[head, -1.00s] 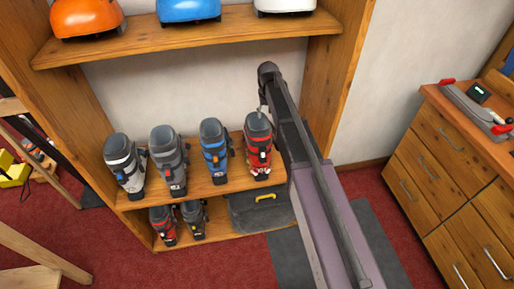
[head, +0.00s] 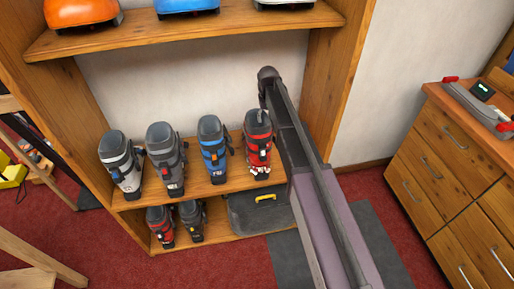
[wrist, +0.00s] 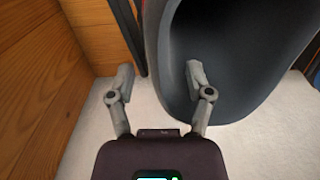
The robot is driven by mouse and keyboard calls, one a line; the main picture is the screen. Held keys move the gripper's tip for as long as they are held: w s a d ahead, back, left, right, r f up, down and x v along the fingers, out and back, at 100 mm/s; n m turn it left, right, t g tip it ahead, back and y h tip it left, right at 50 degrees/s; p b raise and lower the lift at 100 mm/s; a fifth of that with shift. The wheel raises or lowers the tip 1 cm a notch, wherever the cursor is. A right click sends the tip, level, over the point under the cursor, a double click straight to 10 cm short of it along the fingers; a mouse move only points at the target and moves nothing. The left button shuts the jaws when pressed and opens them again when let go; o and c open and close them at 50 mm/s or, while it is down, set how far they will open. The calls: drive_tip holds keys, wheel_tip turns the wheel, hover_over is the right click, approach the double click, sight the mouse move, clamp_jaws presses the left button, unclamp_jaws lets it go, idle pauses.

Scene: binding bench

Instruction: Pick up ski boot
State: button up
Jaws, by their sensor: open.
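Ski boots stand upright in a row on the middle shelf in the head view: a white one (head: 121,163), a grey one (head: 165,160), a blue one (head: 214,150) and a red one (head: 257,145) at the right end. My arm comes down beside the red boot, and my gripper is mostly hidden there at its top. In the wrist view my gripper (wrist: 158,80) is open. Its fingers lie either side of the near cuff wall of a dark boot (wrist: 235,60), one finger over the hollow opening and one outside. Contact cannot be told.
The wooden shelf unit's right side panel (head: 335,75) is close to my arm. Helmets, such as the blue one (head: 187,5), sit on the shelf above. Two more boots and a dark case (head: 262,212) are below. A drawer cabinet (head: 440,160) stands right.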

drive_tip(key=shift+f+b, duration=0.4)
drive_tip(key=shift+f, duration=0.25)
clamp_jaws()
